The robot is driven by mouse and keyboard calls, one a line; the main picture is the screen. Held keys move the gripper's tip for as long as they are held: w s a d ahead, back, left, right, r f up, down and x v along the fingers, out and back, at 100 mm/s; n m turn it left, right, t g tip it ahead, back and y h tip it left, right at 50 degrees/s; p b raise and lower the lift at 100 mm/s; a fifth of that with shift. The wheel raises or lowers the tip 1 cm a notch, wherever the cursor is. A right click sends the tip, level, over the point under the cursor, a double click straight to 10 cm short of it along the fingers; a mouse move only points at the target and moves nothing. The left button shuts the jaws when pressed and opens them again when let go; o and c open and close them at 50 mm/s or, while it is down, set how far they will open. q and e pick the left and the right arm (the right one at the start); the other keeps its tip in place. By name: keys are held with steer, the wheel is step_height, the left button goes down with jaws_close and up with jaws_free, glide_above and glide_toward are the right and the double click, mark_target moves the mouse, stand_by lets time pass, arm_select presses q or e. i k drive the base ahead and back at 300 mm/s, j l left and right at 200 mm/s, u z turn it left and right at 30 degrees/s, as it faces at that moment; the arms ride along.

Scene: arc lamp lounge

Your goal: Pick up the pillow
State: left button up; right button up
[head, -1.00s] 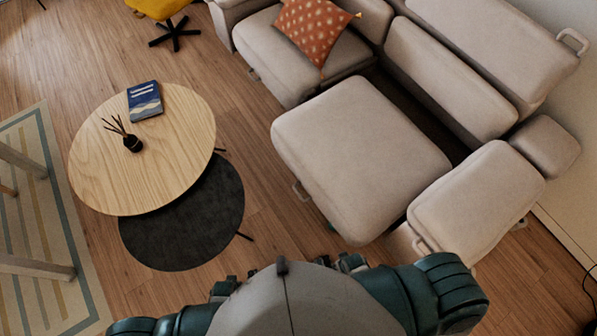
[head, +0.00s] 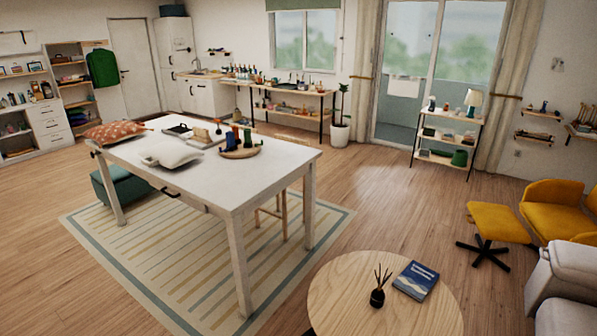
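An orange-red patterned pillow (head: 115,132) lies on the far left end of a long white table (head: 215,178). A white, puffy pillow-like thing (head: 171,153) lies nearer the middle of the same table, by its front edge. I cannot tell which one the task means. Neither of my grippers shows in the head view, and nothing of my arms is visible.
A round wooden coffee table (head: 340,296) with a blue book (head: 415,281) and a reed diffuser (head: 377,297) stands close in front. A yellow footstool (head: 497,223) and yellow chair (head: 556,208) are at right, beside a grey sofa (head: 566,262). Open wooden floor lies between.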

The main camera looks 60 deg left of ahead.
mark_target(169, 154)
steer(key=u, duration=2.75)
steer(key=z, duration=0.3)
steer(key=i+j+z, duration=0.7)
steer(key=i+j, duration=0.25)
